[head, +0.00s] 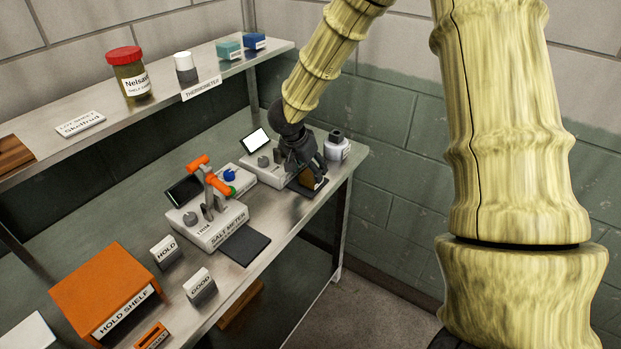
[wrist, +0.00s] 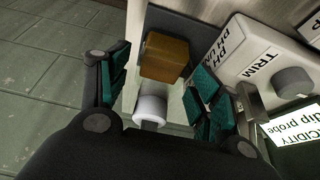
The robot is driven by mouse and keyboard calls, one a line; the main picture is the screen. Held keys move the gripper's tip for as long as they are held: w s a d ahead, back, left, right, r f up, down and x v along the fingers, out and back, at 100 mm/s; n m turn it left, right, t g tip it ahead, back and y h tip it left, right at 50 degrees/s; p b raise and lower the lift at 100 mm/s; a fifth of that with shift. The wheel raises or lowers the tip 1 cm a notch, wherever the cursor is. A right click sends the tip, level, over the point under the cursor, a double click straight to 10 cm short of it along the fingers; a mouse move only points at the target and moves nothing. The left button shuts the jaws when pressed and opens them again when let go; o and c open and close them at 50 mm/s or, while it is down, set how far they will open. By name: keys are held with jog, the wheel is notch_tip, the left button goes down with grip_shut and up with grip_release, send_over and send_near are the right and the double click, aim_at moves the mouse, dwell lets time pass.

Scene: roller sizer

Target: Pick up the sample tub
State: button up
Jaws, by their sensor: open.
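A small amber-brown block-shaped tub (wrist: 166,57), which I take for the sample tub, sits on a dark pad in the wrist view. In the head view only a brownish part of it (head: 309,180) shows below my gripper (head: 309,164). In the wrist view my gripper (wrist: 160,72) is open, its teal-padded fingers apart to the left and right. The tub appears beyond the fingertips, roughly in line with the gap. I cannot tell any contact. The pad (wrist: 180,24) lies in front of a white pH meter (wrist: 250,55).
A white bottle (head: 337,147) stands right of my gripper. The salt meter (head: 208,222) and its orange-handled part (head: 214,178) stand left. The orange hold shelf (head: 105,285) is farther left. An upper shelf (head: 150,110) runs behind, and a wall (head: 400,150) is at right.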

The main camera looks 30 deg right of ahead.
aim_at(311, 173)
jog(key=shift+x, duration=2)
jog(key=shift+w, duration=0.1)
jog(key=shift+c, duration=0.3)
jog(key=c, duration=0.8)
jog(key=shift+r, duration=0.1)
